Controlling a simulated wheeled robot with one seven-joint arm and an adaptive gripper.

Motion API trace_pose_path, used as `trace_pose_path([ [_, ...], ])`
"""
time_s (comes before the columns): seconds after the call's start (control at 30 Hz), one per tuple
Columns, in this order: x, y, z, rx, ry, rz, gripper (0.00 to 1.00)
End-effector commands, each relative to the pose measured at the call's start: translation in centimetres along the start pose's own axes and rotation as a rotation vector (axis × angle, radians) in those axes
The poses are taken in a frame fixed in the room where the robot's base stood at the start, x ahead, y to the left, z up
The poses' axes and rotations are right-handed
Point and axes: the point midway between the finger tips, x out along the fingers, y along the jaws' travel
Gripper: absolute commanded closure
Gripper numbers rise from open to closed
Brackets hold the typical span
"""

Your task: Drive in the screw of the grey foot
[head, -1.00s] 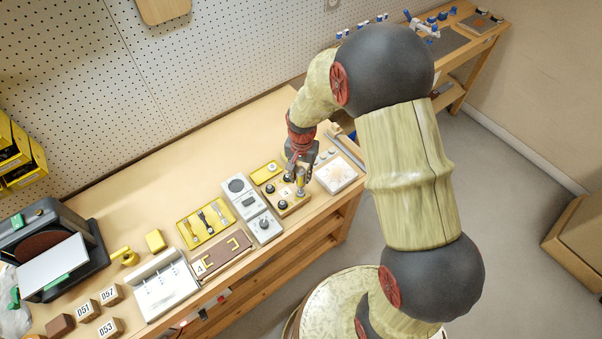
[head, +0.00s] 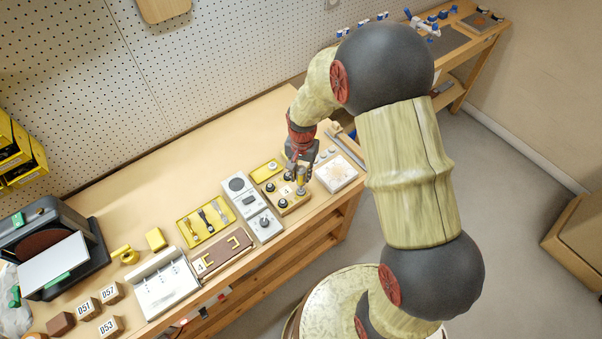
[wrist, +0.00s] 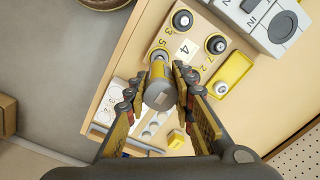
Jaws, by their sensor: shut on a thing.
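My gripper (wrist: 160,88) is shut on a yellow and grey cylindrical driver (wrist: 159,92), seen nearly end-on in the wrist view. In the head view my gripper (head: 301,176) is over the front right of a wooden block (head: 290,205). In the wrist view the block (wrist: 198,68) carries a white label "4", small printed numbers and two dark round feet (wrist: 182,20) (wrist: 216,44). The driver's far end is at a grey round foot (wrist: 158,55) beside the "5". The driver hides most of this foot and its screw, so contact is unclear.
A grey device (head: 252,207) stands left of the block, and a small yellow tray (head: 266,171) lies behind it. A white pad (head: 336,173) with round parts is to the right. The bench's front edge is close to the block.

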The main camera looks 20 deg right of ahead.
Motion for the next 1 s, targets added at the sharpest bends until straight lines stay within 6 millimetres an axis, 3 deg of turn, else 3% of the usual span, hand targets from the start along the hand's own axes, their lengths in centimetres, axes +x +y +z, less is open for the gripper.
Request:
trace_pose_path([
  [1.0,0.50,-0.02,-0.03,0.000,0.001,-0.001,1.00],
])
